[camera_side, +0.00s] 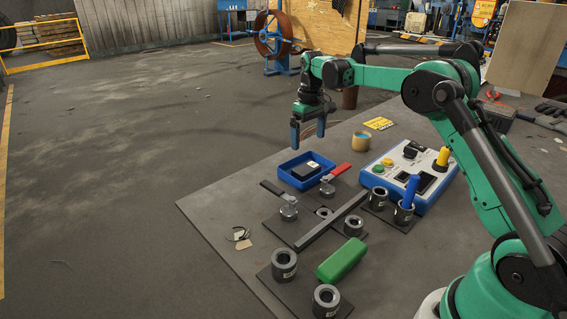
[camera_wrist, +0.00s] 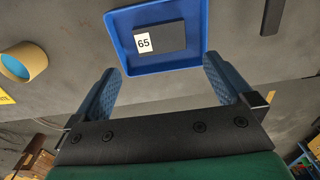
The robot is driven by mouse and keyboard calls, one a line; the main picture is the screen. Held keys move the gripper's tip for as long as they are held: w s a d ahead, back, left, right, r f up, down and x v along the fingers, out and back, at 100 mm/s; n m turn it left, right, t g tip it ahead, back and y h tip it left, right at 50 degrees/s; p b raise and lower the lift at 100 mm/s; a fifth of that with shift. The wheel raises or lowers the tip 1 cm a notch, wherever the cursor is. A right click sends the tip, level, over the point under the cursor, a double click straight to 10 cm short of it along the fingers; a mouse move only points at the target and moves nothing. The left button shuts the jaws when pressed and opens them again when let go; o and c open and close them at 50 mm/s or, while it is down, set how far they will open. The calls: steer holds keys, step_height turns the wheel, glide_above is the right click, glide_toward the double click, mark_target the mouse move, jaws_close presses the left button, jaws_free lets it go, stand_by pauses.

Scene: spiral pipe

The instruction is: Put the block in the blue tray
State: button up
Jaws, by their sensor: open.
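The blue tray (camera_side: 289,178) stands on the table below my gripper in the side view; its rim also shows at the top of the wrist view (camera_wrist: 205,30). A dark block with a white label (camera_side: 312,165) lies inside the tray. In the wrist view the block (camera_wrist: 168,37) shows the label "65" and sits within the tray walls. My gripper (camera_side: 308,137) is above and behind the tray, pointing down. Its two blue fingers are spread apart with nothing between them (camera_wrist: 170,88).
A red-handled clamp (camera_side: 334,175) stands close beside the tray, and a dark-handled one (camera_side: 285,204) in front. A control box (camera_side: 412,170), a tan cup (camera_side: 361,141), a green block (camera_side: 341,260) and several dark cylinders are nearby. The table's left edge is bare.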

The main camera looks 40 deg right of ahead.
steer(key=s+a+r+t, duration=0.4)
steer(key=s+a+r, duration=0.4)
steer(key=a+r, duration=0.2)
steer(key=s+a+f+t, duration=0.3)
steer(key=s+a+f, duration=0.1)
steer(key=s, duration=0.6)
steer(key=shift+a+f, duration=0.4)
steer(key=shift+f, duration=0.3)
